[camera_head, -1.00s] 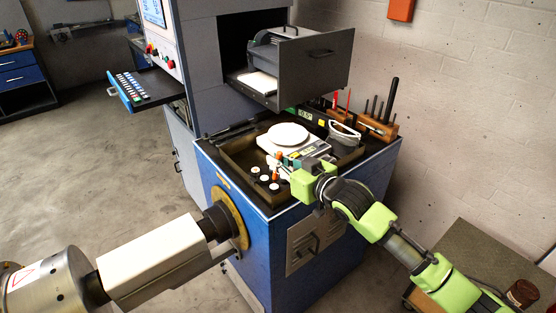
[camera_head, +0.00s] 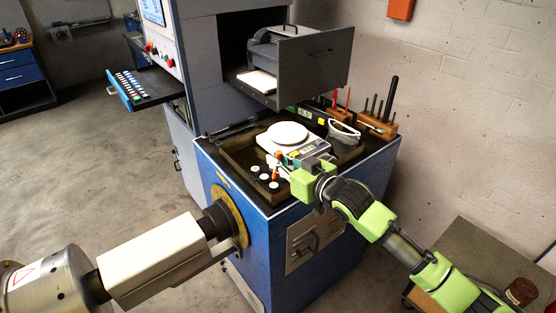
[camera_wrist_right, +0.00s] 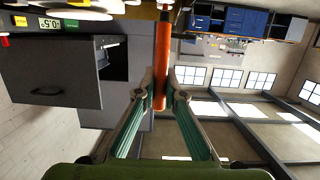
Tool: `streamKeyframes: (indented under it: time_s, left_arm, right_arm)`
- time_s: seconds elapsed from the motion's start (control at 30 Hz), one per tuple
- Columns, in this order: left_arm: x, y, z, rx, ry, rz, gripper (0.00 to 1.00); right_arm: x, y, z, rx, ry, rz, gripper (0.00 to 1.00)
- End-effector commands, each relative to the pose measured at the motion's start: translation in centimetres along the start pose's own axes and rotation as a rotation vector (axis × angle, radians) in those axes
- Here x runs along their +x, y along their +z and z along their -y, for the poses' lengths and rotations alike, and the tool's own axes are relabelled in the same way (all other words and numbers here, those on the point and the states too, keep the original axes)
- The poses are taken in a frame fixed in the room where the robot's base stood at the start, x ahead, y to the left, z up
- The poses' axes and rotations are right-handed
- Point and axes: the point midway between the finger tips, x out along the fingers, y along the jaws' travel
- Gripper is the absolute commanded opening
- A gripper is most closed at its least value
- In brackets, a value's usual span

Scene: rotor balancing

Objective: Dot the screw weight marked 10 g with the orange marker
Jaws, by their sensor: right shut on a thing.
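Three small white-topped screw weights (camera_head: 262,177) sit in a loose group in the dark tray on the blue bench; their gram marks are too small to read. My right gripper (camera_head: 284,171) is beside them, over the tray. It is shut on the orange marker (camera_head: 276,160), held roughly upright next to the weights. In the right wrist view the marker (camera_wrist_right: 162,55) stands between the two fingers (camera_wrist_right: 160,100), with its far end near the top edge. I cannot tell whether the tip touches a weight. My left gripper is not in view.
A white scale with a round pan (camera_head: 288,134) stands behind the weights. A grey pouch (camera_head: 343,135) and a wooden tool block (camera_head: 377,127) are to its right. An open drawer (camera_head: 316,68) overhangs behind. A grey-and-white shaft assembly (camera_head: 155,258) meets the bench front at left.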

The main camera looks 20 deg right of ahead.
Motion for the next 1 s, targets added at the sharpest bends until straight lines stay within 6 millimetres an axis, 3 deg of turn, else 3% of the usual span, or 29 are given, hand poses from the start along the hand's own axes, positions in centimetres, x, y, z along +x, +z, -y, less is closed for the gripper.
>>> streamKeyframes:
  time_s: [1.0]
  left_arm:
    - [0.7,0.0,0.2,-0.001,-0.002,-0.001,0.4]
  right_arm:
    - [0.2,1.3,0.0,0.0,0.0,0.001,0.0]
